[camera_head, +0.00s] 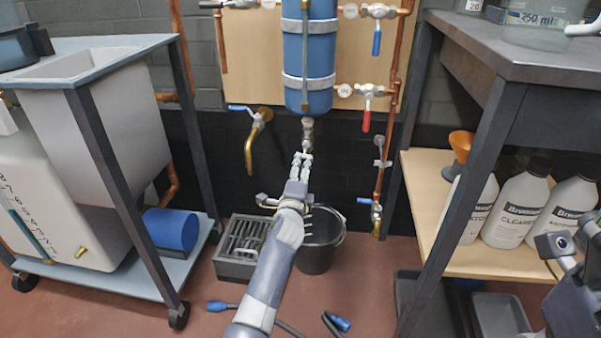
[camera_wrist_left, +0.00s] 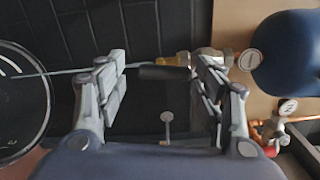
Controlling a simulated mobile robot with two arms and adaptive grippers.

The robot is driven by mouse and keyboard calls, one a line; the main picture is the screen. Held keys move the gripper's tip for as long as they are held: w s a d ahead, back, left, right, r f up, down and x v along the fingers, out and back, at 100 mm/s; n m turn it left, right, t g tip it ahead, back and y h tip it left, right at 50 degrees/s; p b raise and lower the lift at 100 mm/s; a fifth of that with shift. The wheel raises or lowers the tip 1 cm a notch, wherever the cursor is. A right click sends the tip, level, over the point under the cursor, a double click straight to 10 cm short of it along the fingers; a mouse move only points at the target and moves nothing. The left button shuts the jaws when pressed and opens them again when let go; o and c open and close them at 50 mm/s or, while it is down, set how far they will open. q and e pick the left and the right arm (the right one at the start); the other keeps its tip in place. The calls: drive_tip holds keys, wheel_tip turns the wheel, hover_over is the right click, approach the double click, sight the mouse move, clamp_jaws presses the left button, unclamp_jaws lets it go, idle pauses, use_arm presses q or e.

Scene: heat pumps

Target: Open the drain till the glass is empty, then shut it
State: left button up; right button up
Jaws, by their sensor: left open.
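The blue vessel (camera_head: 308,60) hangs on a board, with a thin upright tube (camera_head: 304,50) on its front that may be the glass; its level is too small to read. The drain valve (camera_head: 307,130) is under the vessel. In the left wrist view the brass valve (camera_wrist_left: 184,60) has a dark lever (camera_wrist_left: 164,73) between my open left fingers, apart from the left one. My left gripper (camera_head: 302,158) also shows there (camera_wrist_left: 160,82). A thin pale line, like a water stream, runs from the valve to the black bucket (camera_head: 338,243). My right gripper (camera_head: 572,244) is at the right edge.
A floor grate (camera_head: 236,262) lies left of the bucket. A wheeled sink cart (camera_head: 75,70) stands left. A shelf bench (camera_head: 545,65) with bottles (camera_head: 516,205) stands right. Copper pipes with red (camera_head: 366,120) and blue (camera_head: 376,42) lever valves run beside the vessel. Cables with blue plugs (camera_head: 218,306) lie in front.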

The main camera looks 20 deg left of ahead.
use_arm(q)
drive_tip(key=shift+s+d+f, duration=0.1)
drive_tip(key=shift+s+d, duration=0.05)
drive_tip(key=shift+d, duration=0.1)
drive_tip(key=v, duration=1.1)
drive_tip(key=shift+s, duration=0.4)
drive_tip(key=shift+a, duration=0.15)
idle(6.1)
